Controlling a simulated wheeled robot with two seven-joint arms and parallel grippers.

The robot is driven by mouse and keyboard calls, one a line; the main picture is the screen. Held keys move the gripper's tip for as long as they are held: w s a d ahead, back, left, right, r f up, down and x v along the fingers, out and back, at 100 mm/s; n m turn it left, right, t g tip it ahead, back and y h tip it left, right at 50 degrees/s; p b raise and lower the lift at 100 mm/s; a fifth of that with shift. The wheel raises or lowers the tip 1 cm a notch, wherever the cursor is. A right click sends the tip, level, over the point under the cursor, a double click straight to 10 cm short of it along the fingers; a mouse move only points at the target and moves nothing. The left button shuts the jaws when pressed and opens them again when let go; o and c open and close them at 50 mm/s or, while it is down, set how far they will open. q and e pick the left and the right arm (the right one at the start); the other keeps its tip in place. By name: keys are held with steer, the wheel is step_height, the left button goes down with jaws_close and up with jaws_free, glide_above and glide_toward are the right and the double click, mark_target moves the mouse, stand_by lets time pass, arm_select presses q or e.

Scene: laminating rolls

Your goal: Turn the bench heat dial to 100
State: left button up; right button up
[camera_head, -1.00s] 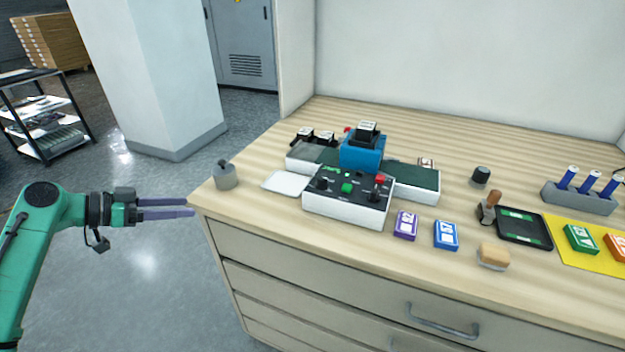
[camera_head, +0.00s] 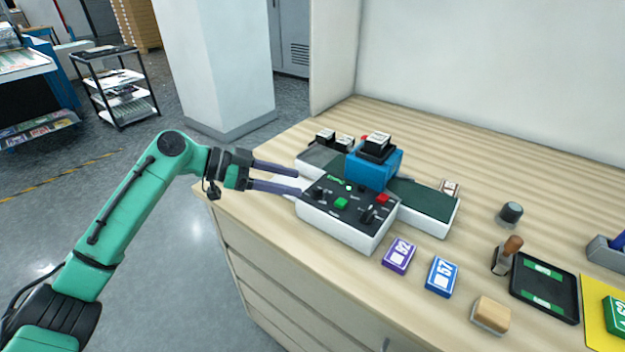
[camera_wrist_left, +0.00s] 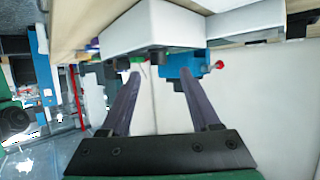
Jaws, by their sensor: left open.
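The bench machine's white control box (camera_head: 335,232) has a dark sloped top panel. Two black dials stand on it: a left dial (camera_head: 319,194) near the panel's left edge and a right dial (camera_head: 368,214) near its right front. Their markings are too small to read, and I cannot tell which is the heat dial. My left gripper (camera_head: 299,181) is open and empty, its fingers pointing at the panel's left side, close to the left dial. In the left wrist view, a dark knob (camera_wrist_left: 157,56) shows between the spread fingers. My right gripper is out of view.
On the panel are a green button (camera_head: 341,203) and a red button (camera_head: 383,198). A blue unit (camera_head: 374,167) stands behind it. A purple box (camera_head: 398,256), a blue box (camera_head: 442,277) and a wooden-topped block (camera_head: 491,315) lie in front on the bench.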

mark_target(314, 187)
arm_select(q)
steer(key=x, duration=0.4)
steer(key=shift+s+d+r+p, duration=0.1)
steer(key=shift+d+r+p, duration=0.15)
steer(key=shift+p, duration=0.05)
steer(key=shift+d+f, duration=0.35)
steer(key=shift+f, duration=0.1)
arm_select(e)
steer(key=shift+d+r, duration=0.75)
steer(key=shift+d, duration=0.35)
arm_select(q)
steer(key=shift+d, duration=0.1)
jaws_close()
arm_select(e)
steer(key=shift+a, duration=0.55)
